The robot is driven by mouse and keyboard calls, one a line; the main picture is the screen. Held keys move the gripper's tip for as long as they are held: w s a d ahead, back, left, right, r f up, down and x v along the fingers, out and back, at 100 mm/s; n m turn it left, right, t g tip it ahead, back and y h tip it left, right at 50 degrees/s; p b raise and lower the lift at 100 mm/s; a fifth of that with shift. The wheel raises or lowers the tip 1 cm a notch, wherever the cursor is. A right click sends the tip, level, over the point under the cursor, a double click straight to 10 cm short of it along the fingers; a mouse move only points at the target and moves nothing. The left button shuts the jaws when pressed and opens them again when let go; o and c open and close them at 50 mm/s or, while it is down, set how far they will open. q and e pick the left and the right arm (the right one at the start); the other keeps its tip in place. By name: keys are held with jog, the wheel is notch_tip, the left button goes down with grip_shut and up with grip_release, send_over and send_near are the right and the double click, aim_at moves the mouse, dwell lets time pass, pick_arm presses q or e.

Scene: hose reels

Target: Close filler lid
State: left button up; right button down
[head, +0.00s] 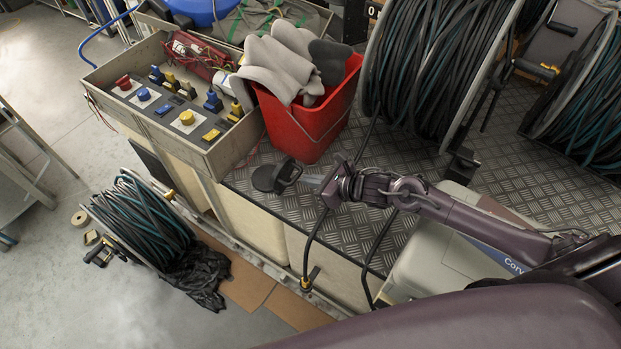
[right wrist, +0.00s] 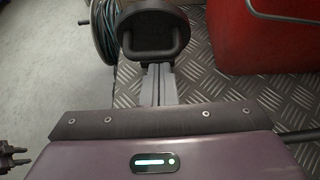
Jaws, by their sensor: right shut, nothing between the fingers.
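The filler lid (head: 265,179) is a dark round disc with a black loop handle, at the left edge of the metal tread-plate deck, in front of the red bucket. It also shows at the top middle of the right wrist view (right wrist: 153,33), face toward the camera, with the handle around its lower side. I cannot tell how far it is tilted; a filler opening is not visible. My right gripper (head: 306,180) is shut and empty, its fingertips close to the handle; they also show just below it in the right wrist view (right wrist: 157,72). I cannot tell whether they touch. My left gripper is not visible.
The red bucket (head: 306,128) with grey gloves stands just behind the lid. A control box (head: 180,140) with coloured sockets is at the back left. Large hose reels (head: 435,60) stand behind right. A grey case (head: 440,258) lies under my right arm. The deck's left edge drops to the floor.

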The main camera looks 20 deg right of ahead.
jog(key=shift+w+a+f, duration=0.1)
dwell(0.3)
jog(key=shift+w+a+r, duration=0.15)
jog(key=shift+w+r, duration=0.05)
jog(key=shift+r, duration=0.1)
